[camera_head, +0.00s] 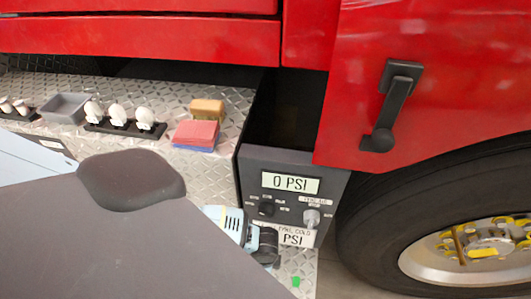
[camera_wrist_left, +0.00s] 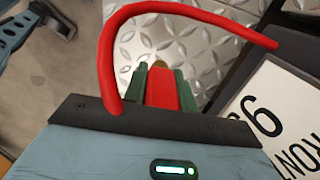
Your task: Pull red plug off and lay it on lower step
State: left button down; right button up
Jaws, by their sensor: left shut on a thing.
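The red plug (camera_wrist_left: 162,88) sits between the two green fingertips of my left gripper (camera_wrist_left: 163,90), which is shut on it. A brownish tip shows at the plug's far end. A thick red loop of cable or hose (camera_wrist_left: 180,10) curves around above the fingers. Diamond-plate metal (camera_wrist_left: 195,50) lies beyond the plug; I cannot tell whether the tip touches it. In the head view, the lower step (camera_head: 308,262) shows at the bottom, beside and below the panel. My right gripper is not in view.
The dark panel (camera_head: 290,160) has a "0 PSI" display, a black knob and a grey fitting. A white label (camera_wrist_left: 285,110) is close right of my fingers. Above, the upper step (camera_head: 215,95) carries sponges (camera_head: 197,132) and white fittings on a rack (camera_head: 118,115). A tyre (camera_head: 375,235) stands right.

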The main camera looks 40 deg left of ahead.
pick_arm(q)
jog(key=shift+w+a+f+b, duration=0.2)
jog(key=shift+f+b, duration=0.1)
jog(key=shift+f, duration=0.15)
notch_tip(320, 180, down, 2)
jog(key=shift+b, duration=0.6)
jog(key=shift+w+f, duration=0.1)
jog(key=shift+f, duration=0.3)
jog(key=c, duration=1.2)
grip_release()
jog(key=shift+o, duration=0.7)
